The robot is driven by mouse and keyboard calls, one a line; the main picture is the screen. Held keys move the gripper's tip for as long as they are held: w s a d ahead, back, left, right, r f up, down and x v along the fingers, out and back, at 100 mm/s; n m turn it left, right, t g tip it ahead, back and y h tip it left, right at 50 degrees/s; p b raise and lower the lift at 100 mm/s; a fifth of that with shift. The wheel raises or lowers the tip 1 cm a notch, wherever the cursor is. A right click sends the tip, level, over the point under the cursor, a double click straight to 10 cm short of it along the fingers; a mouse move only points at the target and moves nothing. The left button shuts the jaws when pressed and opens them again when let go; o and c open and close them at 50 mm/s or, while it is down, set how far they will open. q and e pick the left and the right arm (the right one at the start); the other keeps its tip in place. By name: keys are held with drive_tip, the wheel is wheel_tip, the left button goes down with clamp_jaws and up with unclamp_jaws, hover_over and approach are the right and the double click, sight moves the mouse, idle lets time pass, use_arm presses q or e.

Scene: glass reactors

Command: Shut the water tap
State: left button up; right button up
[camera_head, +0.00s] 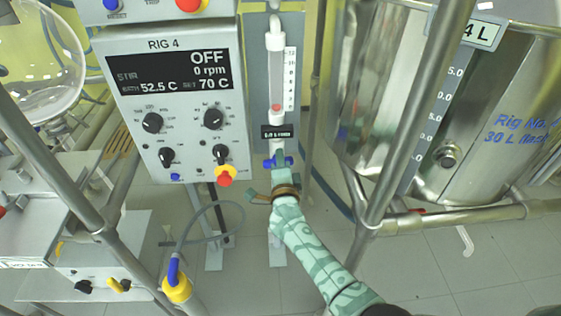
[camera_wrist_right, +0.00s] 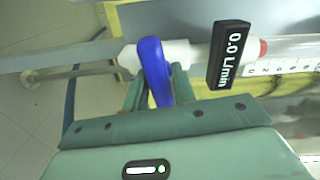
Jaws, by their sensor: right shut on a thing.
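The water tap has a blue handle (camera_head: 268,163) under the upright flow meter tube (camera_head: 275,70) in the head view. In the right wrist view the blue handle (camera_wrist_right: 153,62) lies across the white pipe (camera_wrist_right: 185,54). My right gripper (camera_head: 279,174) reaches up from below and is shut on the handle; in the wrist view its fingers (camera_wrist_right: 158,88) stand on either side of it. The small black display (camera_wrist_right: 228,55) beside the tap reads 0.0 L/min. The red float (camera_head: 276,107) sits low in the tube. My left gripper is not in view.
The RIG 4 control box (camera_head: 180,120) stands close left of the tap, its screen reading OFF and 0 rpm. A steel vessel (camera_head: 480,120) and metal frame bars (camera_head: 410,110) stand to the right. A yellow and blue fitting (camera_head: 177,285) with a grey hose is at lower left.

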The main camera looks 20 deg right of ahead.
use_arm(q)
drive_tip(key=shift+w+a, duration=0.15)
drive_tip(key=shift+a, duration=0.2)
use_arm(e)
drive_tip(key=shift+f+m, duration=0.2)
drive_tip(key=shift+m, duration=0.4)
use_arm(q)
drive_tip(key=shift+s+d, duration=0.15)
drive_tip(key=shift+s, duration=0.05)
use_arm(e)
drive_tip(key=o, duration=0.8)
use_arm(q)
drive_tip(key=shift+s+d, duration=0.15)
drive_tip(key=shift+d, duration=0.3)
use_arm(e)
drive_tip(key=shift+o, duration=0.2)
drive_tip(key=shift+r, duration=0.1)
